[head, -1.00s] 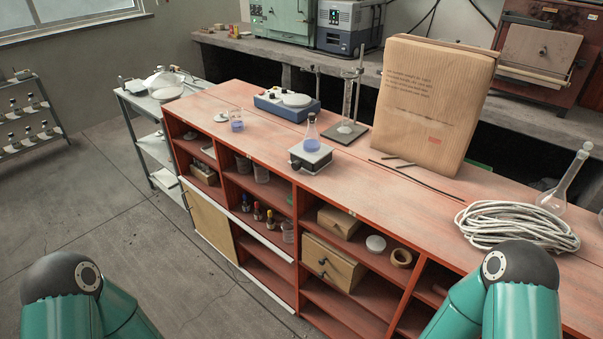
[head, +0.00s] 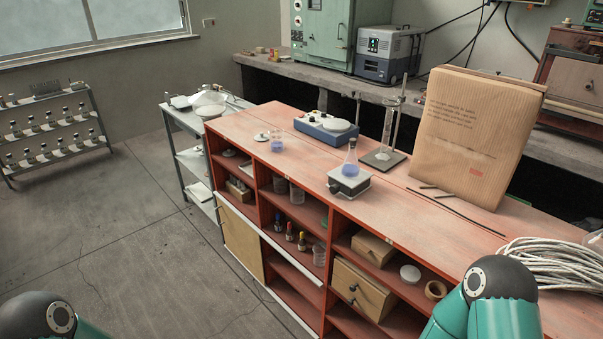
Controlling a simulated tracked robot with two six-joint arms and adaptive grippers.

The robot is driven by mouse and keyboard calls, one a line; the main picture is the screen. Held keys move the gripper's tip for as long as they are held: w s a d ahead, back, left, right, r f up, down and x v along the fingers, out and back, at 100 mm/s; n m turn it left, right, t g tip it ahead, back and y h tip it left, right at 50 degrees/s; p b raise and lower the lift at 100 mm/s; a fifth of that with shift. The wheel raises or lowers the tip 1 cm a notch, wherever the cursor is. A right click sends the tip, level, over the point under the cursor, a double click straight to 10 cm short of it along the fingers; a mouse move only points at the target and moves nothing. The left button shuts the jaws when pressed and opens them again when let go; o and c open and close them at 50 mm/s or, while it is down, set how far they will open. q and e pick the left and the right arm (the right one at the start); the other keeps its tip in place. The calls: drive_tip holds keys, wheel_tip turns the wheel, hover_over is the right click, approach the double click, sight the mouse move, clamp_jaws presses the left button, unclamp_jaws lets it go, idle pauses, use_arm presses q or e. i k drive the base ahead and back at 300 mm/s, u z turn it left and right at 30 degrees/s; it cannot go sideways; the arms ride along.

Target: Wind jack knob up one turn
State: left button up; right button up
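The small jack (head: 349,181) stands on the red bench top near its front edge. It has a pale top plate, and a dark knob (head: 334,188) shows low on its front left side. A conical flask (head: 350,160) with blue liquid stands upright on the jack's plate. My two arms show only as teal and dark joints at the bottom left and bottom right of the head view. Neither gripper is in view, and no gripper touches the jack or flask.
A beaker of blue liquid (head: 277,143) and a blue two-plate device (head: 327,129) stand left of and behind the jack. A glass column on a stand (head: 383,157), thin rods, a large paper bag (head: 470,138) and coiled cable (head: 555,262) are to the right. Bench top around the jack is mostly clear.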

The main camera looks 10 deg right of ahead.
sight(334, 190)
drive_tip(key=u, duration=0.1)
drive_tip(key=i, duration=1.3)
drive_tip(key=z, duration=0.45)
